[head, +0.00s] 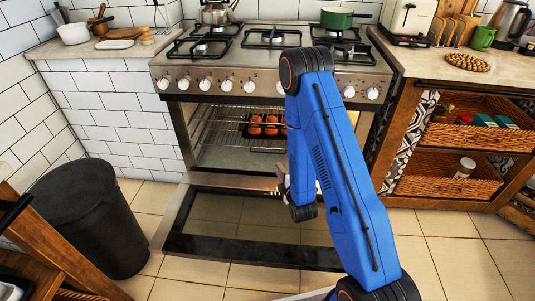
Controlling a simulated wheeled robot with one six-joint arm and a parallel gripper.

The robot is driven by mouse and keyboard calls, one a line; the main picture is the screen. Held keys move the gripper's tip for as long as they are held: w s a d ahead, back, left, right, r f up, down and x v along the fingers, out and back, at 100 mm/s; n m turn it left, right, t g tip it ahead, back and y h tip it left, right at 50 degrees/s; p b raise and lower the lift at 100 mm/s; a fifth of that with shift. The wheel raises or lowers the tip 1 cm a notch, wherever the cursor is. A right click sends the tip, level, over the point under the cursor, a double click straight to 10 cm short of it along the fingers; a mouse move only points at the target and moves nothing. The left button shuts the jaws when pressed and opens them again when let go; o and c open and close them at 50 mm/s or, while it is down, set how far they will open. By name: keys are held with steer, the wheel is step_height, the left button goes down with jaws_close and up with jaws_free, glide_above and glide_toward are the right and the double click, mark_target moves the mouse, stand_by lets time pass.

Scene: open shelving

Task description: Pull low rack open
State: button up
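The oven (225,157) stands open, its door (215,208) folded down flat toward me. A wire rack (228,127) is inside, holding a dark tray (252,135) with several orange-brown round items. I cannot clearly make out a separate lower rack; the right part of the oven is behind my blue arm. My gripper (283,185) is low in front of the oven opening, above the door and below the visible rack. It is mostly hidden by my arm, so I cannot tell its finger opening or whether it touches anything.
A black bin (90,218) stands on the floor left of the open door. A wooden shelf unit with wicker baskets (447,177) is on the right. A stove top with a green pot (337,18) and a kettle (215,12) is above the oven. Tiled floor is clear at the right.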

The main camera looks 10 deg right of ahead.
steer(key=x, duration=1.7)
steer(key=shift+w, duration=0.2)
steer(key=shift+f, duration=0.1)
jaws_close()
